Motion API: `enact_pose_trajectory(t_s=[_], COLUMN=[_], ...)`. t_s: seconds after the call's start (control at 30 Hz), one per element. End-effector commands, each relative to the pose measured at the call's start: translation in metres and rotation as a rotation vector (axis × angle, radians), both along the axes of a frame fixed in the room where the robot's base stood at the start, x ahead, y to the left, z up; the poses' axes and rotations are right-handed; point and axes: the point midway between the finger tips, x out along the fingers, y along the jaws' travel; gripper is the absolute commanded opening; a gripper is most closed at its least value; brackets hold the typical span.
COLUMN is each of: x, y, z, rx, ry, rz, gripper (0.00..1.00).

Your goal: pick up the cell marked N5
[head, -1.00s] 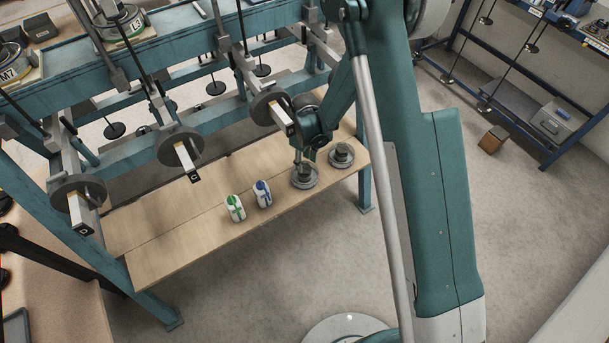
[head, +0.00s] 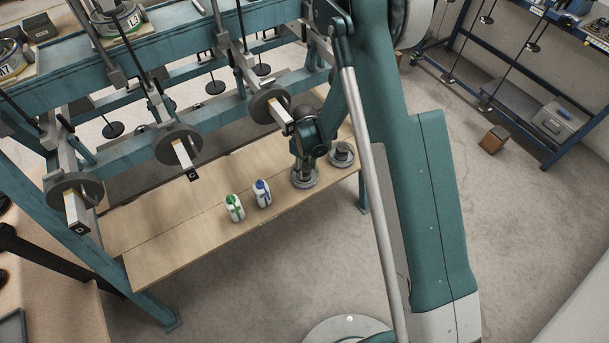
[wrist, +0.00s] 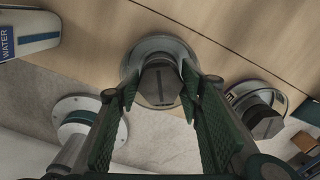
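Two round grey metal cells with dark hexagonal knobs sit on the wooden shelf (head: 205,215). The left cell (head: 304,183) is under my gripper (head: 303,168); it also shows in the wrist view, with its disc (wrist: 150,45) and knob. The right cell (head: 342,155) stands just beside it and also shows in the wrist view (wrist: 262,118). No N5 marking is readable on either. In the wrist view my gripper (wrist: 160,88) is open, its green ribbed fingers on either side of the left cell's knob. I see no clear grip on it.
Lever arms with round weights, such as the nearest one (head: 270,104), hang above the shelf. The shelf's front edge is close to the cells.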

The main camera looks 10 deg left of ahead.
Motion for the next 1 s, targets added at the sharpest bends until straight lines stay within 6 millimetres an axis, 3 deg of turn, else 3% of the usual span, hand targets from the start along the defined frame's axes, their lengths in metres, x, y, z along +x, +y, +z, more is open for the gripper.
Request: enact_pose_trajectory(t_s=[0.67, 0.9, 1.0], x=[0.0, 0.0, -0.0001], y=[0.0, 0.0, -0.0001], z=[-0.0069, -0.0069, -0.0065], rx=[0.0, 0.0, 0.0], ry=[0.0, 0.0, 0.0], rz=[0.0, 0.0, 0.0], gripper=[0.37, 0.07, 0.0])
